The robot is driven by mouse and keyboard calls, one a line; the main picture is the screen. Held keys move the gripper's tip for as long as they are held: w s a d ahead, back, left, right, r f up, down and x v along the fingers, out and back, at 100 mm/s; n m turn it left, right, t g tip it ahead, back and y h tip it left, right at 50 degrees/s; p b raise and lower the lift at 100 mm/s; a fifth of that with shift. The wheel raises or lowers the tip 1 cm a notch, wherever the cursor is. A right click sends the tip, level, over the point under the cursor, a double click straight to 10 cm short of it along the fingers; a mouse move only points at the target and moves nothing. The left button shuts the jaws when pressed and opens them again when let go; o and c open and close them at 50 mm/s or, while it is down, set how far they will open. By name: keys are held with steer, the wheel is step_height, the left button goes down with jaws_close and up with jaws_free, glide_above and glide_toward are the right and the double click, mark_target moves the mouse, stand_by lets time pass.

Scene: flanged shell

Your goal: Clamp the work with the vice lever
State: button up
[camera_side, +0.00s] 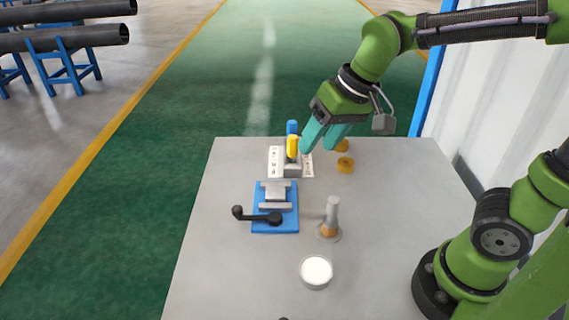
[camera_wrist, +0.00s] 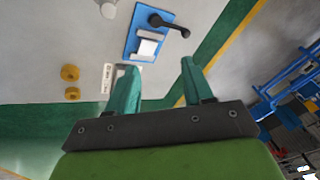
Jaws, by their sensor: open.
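The vice (camera_side: 289,222) has a blue base and pale grey jaws and sits on the table; it also shows in the wrist view (camera_wrist: 133,42). Its black vice lever (camera_side: 256,216) lies across the front of the base, with a knob sticking out to the left; the lever shows in the wrist view (camera_wrist: 172,23). A pale block (camera_side: 275,190), perhaps the work, is at the jaws, but I cannot tell whether it is gripped. My gripper (camera_side: 316,146) has teal fingers, open and apart, beyond the vice near the slotted plate. In the wrist view the fingers (camera_wrist: 156,76) have nothing between them.
A white slotted plate (camera_side: 304,171) stands behind the vice, with yellow-topped (camera_side: 293,146) and blue-topped (camera_side: 292,127) items beside my fingers. Two brass rings (camera_side: 345,165) lie right of it. A grey, copper-based piece (camera_side: 332,212) and a white-filled dish (camera_side: 317,270) stand nearer. The table's left front is clear.

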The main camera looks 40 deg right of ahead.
mark_target(236, 207)
steer(key=shift+w+a+f+m+g+h, duration=0.55)
steer(key=shift+w+a+f+g, duration=0.4)
steer(key=shift+w+a, duration=2.15)
steer(key=shift+w+a+f+m+g+h, duration=0.85)
steer(key=shift+w+a, duration=1.15)
steer(key=shift+w, duration=2.2)
steer(key=shift+n+y, duration=0.3)
steer(key=shift+n, duration=0.1)
step_height(236, 207, down, 16)
steer(key=shift+r, duration=0.2)
jaws_close()
